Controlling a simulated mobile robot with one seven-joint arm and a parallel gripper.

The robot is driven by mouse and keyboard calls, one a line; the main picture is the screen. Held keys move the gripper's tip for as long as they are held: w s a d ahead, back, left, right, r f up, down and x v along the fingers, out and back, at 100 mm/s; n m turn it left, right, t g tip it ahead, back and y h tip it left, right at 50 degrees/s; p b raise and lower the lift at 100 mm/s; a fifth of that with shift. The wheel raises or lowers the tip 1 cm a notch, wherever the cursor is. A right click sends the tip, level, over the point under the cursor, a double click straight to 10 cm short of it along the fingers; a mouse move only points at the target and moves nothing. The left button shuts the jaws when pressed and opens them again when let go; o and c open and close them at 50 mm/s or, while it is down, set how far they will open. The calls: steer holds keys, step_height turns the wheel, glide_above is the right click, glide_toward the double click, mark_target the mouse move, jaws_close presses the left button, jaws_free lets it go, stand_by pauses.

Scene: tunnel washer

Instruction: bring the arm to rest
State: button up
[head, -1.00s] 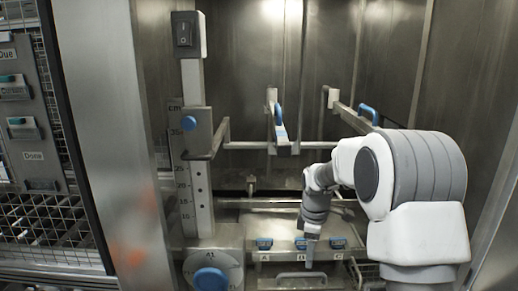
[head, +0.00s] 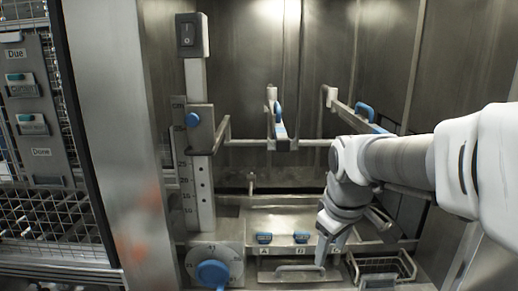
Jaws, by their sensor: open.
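My white and grey arm reaches in from the right of the head view. My gripper (head: 325,247) points down at the front of the washer chamber, just right of the blue buttons on the panel. It is open, and I see nothing between its fingers. One labelled button spot on the panel is hidden behind it. A bar handle (head: 300,269) lies below and to the left of the gripper; I cannot tell whether they touch.
A scale post (head: 200,170) with a rocker switch (head: 187,35) and a blue-knobbed dial (head: 213,273) stands at left. Blue-handled rails (head: 279,125) cross the chamber. A wire basket (head: 384,268) sits lower right. A card board (head: 32,105) hangs far left.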

steer(key=s+m+t, duration=0.2)
steer(key=s+m, duration=0.5)
steer(key=s, duration=0.8)
steer(key=shift+r, duration=0.45)
